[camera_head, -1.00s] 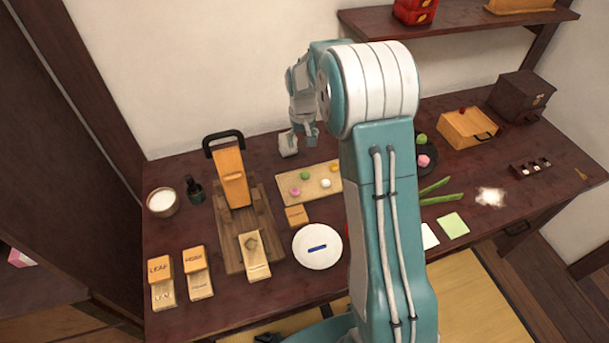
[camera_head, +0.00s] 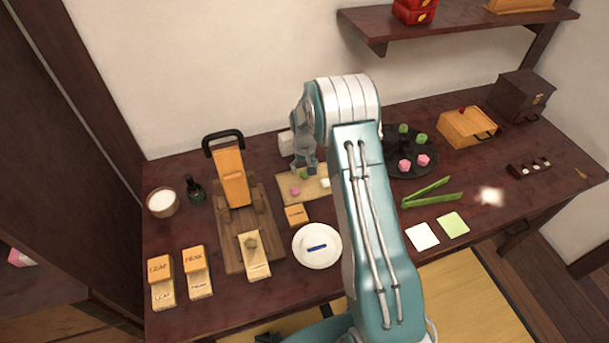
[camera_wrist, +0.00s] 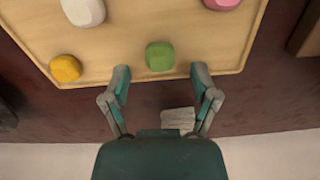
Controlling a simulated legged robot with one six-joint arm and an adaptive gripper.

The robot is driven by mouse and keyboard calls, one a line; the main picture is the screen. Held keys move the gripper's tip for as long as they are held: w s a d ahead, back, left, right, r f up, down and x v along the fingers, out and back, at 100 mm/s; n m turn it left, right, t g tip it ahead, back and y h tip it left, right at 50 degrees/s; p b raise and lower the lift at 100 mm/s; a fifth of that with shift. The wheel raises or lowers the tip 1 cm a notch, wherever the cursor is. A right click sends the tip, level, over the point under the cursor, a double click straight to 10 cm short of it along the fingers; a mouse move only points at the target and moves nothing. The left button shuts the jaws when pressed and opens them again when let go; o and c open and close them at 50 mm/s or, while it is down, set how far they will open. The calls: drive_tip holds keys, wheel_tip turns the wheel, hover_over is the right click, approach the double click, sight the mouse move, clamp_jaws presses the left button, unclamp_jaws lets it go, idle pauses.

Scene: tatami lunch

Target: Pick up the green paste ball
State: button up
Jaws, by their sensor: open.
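The green paste ball (camera_wrist: 160,56) sits on a light wooden tray (camera_wrist: 120,40) in the wrist view, near the tray edge closest to my gripper. My gripper (camera_wrist: 160,72) is open and empty, with one finger on each side of the ball's line. Whether the fingers are level with the ball I cannot tell. In the head view the ball (camera_head: 304,174) shows just below my gripper (camera_head: 304,164). A pink ball (camera_wrist: 222,3), a white ball (camera_wrist: 83,11) and a yellow ball (camera_wrist: 66,68) share the tray. My arm hides the tray's right part in the head view.
A wooden press (camera_head: 230,178) stands left of the tray. A white plate (camera_head: 308,258) and a small wooden block (camera_head: 296,216) lie in front. A dark round plate (camera_head: 398,172) with pink and green sweets is to the right. The wall is close behind.

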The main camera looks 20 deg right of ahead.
drive_tip(key=shift+f, duration=0.75)
drive_tip(key=c, duration=0.9)
drive_tip(key=shift+r, duration=0.1)
